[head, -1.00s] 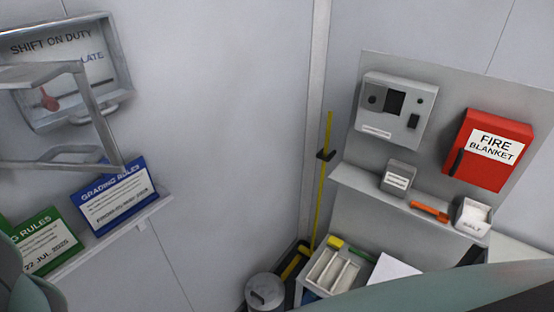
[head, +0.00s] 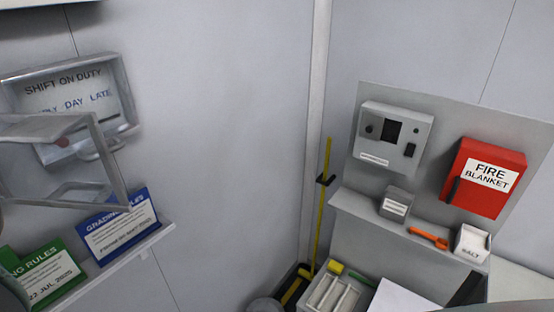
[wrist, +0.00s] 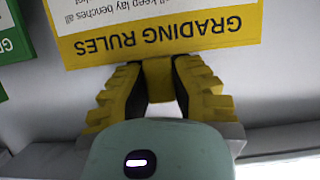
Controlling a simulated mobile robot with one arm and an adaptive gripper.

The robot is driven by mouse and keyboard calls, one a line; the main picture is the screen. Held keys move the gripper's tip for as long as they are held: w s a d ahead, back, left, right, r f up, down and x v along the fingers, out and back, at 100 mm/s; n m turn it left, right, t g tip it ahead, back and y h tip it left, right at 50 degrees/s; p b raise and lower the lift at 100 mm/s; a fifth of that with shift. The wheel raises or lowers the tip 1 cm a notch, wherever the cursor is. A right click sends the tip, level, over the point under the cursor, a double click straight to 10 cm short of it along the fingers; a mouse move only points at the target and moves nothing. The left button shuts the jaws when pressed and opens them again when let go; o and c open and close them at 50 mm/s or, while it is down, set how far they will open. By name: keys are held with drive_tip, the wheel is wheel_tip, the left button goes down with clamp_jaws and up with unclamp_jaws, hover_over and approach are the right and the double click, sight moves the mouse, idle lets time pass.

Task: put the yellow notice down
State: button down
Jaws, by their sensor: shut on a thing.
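The yellow notice (wrist: 165,32) shows in the wrist view, with "GRADING RULES" upside down in the picture. My gripper (wrist: 158,72) is shut on a small tab at the notice's heading edge, between its ridged yellow fingers. The notice's far part is cut off by the frame edge, so I cannot tell whether it touches a support. The head view shows neither the yellow notice nor my fingers. There, a blue notice (head: 118,228) and a green notice (head: 42,276) lean on a wall ledge (head: 130,259) at the left.
A shift-on-duty case (head: 125,88) with an open framed door (head: 112,165) hangs above the ledge. At the right are a red fire blanket box (head: 487,205), a grey device (head: 425,125), a shelf with small items and a tray (head: 318,292). Bare wall lies between.

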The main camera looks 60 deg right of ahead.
drive_tip(key=shift+d+f+p, duration=0.15)
drive_tip(key=shift+f+p, duration=0.2)
drive_tip(key=shift+f, duration=0.4)
drive_tip(key=shift+f+b, duration=0.2)
drive_tip(key=shift+b, duration=0.15)
drive_tip(key=c, duration=1)
unclamp_jaws()
drive_tip(key=shift+r, duration=0.1)
